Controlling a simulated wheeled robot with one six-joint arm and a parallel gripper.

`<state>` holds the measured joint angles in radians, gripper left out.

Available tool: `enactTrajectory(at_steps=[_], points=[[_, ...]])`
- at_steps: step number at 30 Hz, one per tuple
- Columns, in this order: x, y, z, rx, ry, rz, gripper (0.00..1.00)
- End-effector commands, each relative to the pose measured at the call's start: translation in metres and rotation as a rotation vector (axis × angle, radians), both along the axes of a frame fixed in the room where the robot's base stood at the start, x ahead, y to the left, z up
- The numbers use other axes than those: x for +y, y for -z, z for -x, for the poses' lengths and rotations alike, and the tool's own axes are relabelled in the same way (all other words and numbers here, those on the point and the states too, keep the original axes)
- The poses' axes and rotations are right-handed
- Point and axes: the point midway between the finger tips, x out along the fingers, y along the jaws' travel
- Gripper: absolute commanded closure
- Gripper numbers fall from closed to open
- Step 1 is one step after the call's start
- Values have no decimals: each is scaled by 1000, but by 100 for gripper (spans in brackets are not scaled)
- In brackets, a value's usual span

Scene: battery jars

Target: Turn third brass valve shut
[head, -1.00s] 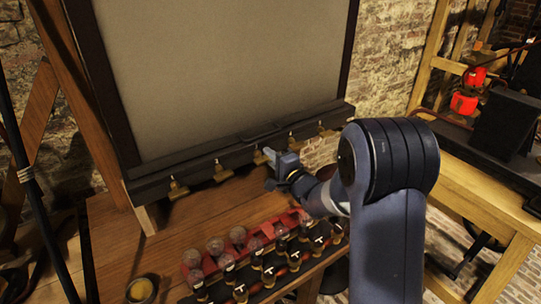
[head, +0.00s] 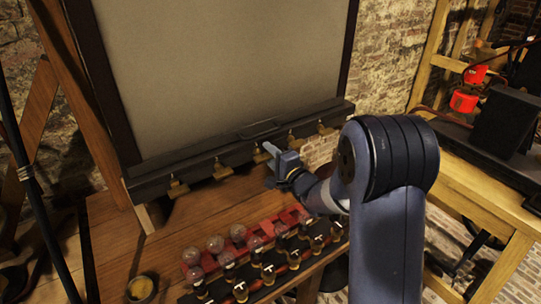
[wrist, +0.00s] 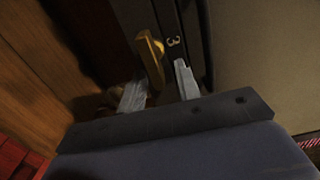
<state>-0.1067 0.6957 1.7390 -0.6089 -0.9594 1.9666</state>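The third brass valve (head: 260,155) hangs from the dark rail below the large grey panel in the head view. In the wrist view its brass lever (wrist: 150,58) hangs slightly slanted beside a label "3". My gripper (wrist: 160,88) is open, with one pale finger on each side of the lever's lower end. A narrow gap shows by the right finger; contact on the left cannot be told. In the head view my gripper (head: 271,151) is right beside the third valve and partly blocks the view there.
Other brass valves hang on the same rail, including the second (head: 222,170) and the fourth (head: 293,141). A red rack (head: 265,230) with glass jars and dark T-marked parts stands on the wooden bench below. A small cup (head: 141,288) is at front left.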

Motion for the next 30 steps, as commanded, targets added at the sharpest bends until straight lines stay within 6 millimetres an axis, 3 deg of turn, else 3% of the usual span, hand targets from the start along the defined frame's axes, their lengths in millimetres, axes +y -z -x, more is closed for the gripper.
enactTrajectory(at_steps=[5,18,30], points=[[-10,1,13,-1,2,0,68],[-54,1,79,0,3,0,68],[-60,0,89,1,0,1,68]])
